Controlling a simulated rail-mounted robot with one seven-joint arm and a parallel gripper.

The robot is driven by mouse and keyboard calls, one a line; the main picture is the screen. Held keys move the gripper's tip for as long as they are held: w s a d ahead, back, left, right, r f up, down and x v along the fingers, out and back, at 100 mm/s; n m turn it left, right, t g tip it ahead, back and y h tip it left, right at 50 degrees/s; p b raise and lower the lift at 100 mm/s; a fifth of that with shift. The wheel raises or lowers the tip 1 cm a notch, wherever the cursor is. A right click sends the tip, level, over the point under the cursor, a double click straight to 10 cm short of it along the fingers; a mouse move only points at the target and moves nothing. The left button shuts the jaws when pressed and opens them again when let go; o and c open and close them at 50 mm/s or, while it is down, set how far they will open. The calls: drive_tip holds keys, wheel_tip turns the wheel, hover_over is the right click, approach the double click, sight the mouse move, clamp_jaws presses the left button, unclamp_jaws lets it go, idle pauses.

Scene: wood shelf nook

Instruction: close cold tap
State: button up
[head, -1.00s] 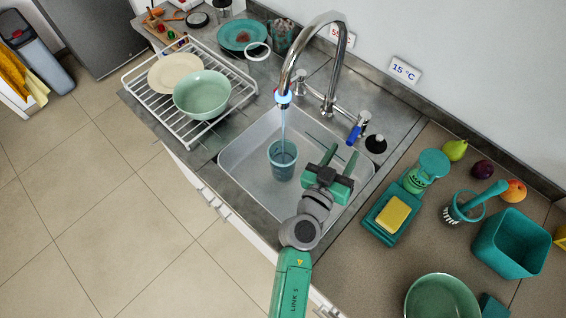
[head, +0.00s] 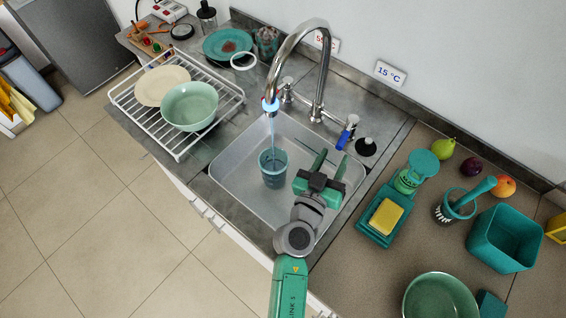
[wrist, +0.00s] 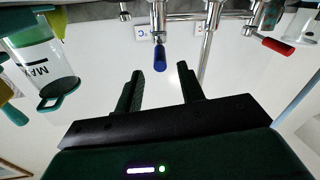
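The cold tap's blue lever (head: 346,134) sits on the chrome tap behind the sink's right part, below the 15 °C label. In the wrist view the blue lever (wrist: 160,54) hangs straight ahead, just beyond the fingertips. My gripper (head: 331,160) is over the right part of the sink. In the wrist view my gripper (wrist: 161,78) is open and empty, its fingers either side of the lever's line, apart from it. Water runs from the arched spout (head: 297,38) into a teal cup (head: 273,174) in the sink.
The hot tap's red lever (wrist: 278,46) is at the right in the wrist view. The sink (head: 232,165) wall lies around my gripper. A soap dispenser (head: 412,178) and yellow sponge (head: 385,217) stand to the right. A dish rack (head: 150,120) is at left.

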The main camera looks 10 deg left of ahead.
idle(0.4)
drive_tip(key=shift+f, duration=0.1)
drive_tip(key=c, duration=0.4)
drive_tip(key=s+m, duration=0.1)
drive_tip(key=m, duration=0.1)
drive_tip(key=d+f+m+y, duration=0.1)
drive_tip(key=m, duration=0.1)
drive_tip(key=s+d+f+m+g, duration=0.1)
drive_tip(key=shift+s+d+m+b, duration=0.1)
drive_tip(key=shift+s+m+b, duration=0.2)
drive_tip(key=shift+m, duration=0.1)
clamp_jaws()
drive_tip(key=shift+s+d+r+m+t+y+b, duration=0.15)
drive_tip(key=shift+s+r+m+y, duration=0.5)
drive_tip(key=shift+m, duration=0.95)
drive_tip(key=shift+s+d+r+m+t+y+b, duration=0.1)
drive_tip(key=shift+s+d+r+m+t+y, duration=0.25)
drive_tip(key=shift+s+m, duration=0.85)
drive_tip(key=shift+s+r+m+t+y+b, duration=0.1)
drive_tip(key=shift+s+r+m+y, duration=0.35)
drive_tip(key=shift+m, duration=1.55)
